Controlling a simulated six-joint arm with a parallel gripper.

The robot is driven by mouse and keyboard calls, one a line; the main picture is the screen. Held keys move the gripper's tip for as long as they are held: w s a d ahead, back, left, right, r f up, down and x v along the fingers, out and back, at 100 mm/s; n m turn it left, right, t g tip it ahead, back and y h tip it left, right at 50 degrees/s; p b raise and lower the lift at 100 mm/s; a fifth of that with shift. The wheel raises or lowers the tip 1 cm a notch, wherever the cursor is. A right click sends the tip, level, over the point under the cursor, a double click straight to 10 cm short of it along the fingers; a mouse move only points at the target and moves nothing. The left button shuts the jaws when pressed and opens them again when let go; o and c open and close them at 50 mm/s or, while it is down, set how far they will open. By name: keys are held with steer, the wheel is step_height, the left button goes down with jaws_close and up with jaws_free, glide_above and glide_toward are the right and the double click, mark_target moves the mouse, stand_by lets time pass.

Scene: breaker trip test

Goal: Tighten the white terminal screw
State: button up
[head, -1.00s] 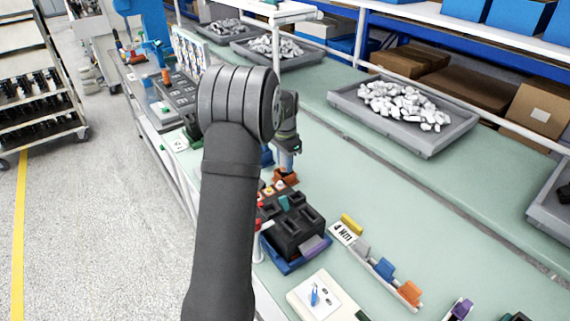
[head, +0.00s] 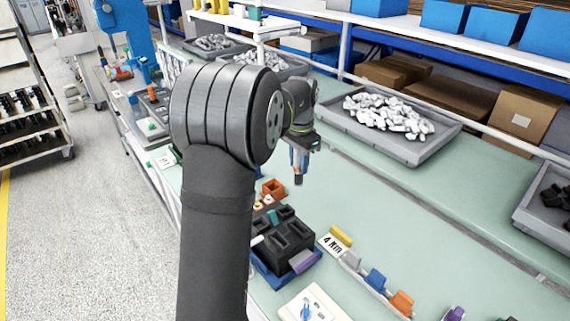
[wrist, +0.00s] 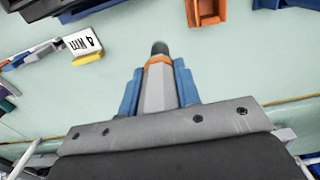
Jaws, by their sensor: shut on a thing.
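My gripper (head: 299,160) hangs above the green bench, right of the orange open-topped holder (head: 272,187). In the wrist view its blue fingers (wrist: 158,92) are shut on a grey driver (wrist: 155,88) with an orange collar and a dark tip. The driver also shows in the head view (head: 298,174), pointing down and clear of the bench. The holder also shows at the top of the wrist view (wrist: 207,12). A black block (head: 284,238) in a blue base stands nearer, with small coloured parts at its far left edge. I cannot single out the white terminal screw there.
A "4 Nm" card (head: 332,245) with a yellow piece lies right of the block. A rail with grey, blue and orange clips (head: 375,279) is nearby. A white plate (head: 313,303) lies in front. A grey tray of white parts (head: 393,122) stands behind. The mid-bench is clear.

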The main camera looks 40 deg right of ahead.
steer(key=shift+s+d+r, duration=0.15)
steer(key=shift+s+r, duration=0.2)
steer(key=shift+s, duration=0.2)
steer(key=shift+s+r, duration=0.15)
steer(key=shift+r, duration=0.15)
steer(key=w+a+r, duration=0.1)
steer(key=a+r, duration=0.6)
steer(key=a, duration=0.4)
steer(key=shift+a+r, duration=0.25)
steer(key=shift+r, duration=0.1)
steer(key=shift+f, duration=3.3)
steer(key=shift+f, duration=0.8)
steer(key=shift+w+r, duration=0.1)
steer(key=shift+r, duration=0.05)
steer(key=shift+r, duration=2.9)
